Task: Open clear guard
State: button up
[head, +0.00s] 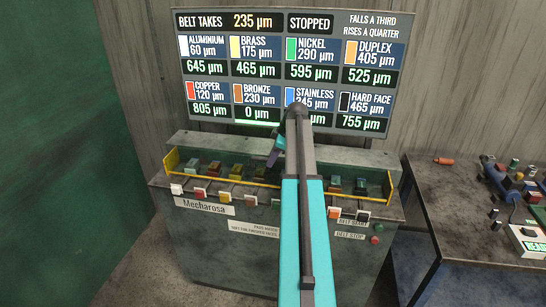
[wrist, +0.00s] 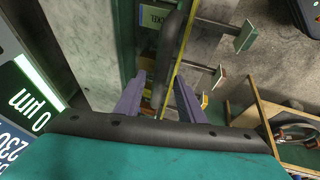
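The guard (head: 172,161) shows in the head view mainly as yellow edging at both ends of the grey machine; its clear pane is hard to make out and its middle is behind my arm. In the wrist view a thin yellow strip (wrist: 247,38) runs along the machine. My gripper (wrist: 160,79) has its two purple fingers apart. A dark curved bar (wrist: 176,45) shows between the fingers; I cannot tell whether they touch it. In the head view my gripper (head: 276,150) is above the machine's back, left of my arm.
The display panel (head: 310,22) behind the machine reads "STOPPED". Several coloured blocks (head: 236,172) sit behind the yellow edging, with tabs (head: 176,188) along the machine's front. A workbench (head: 440,210) with tools stands at the right. A green wall (head: 60,150) is at the left.

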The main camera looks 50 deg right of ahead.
grip_shut()
jog(key=shift+w+a+r, duration=0.1)
jog(key=shift+w, duration=0.1)
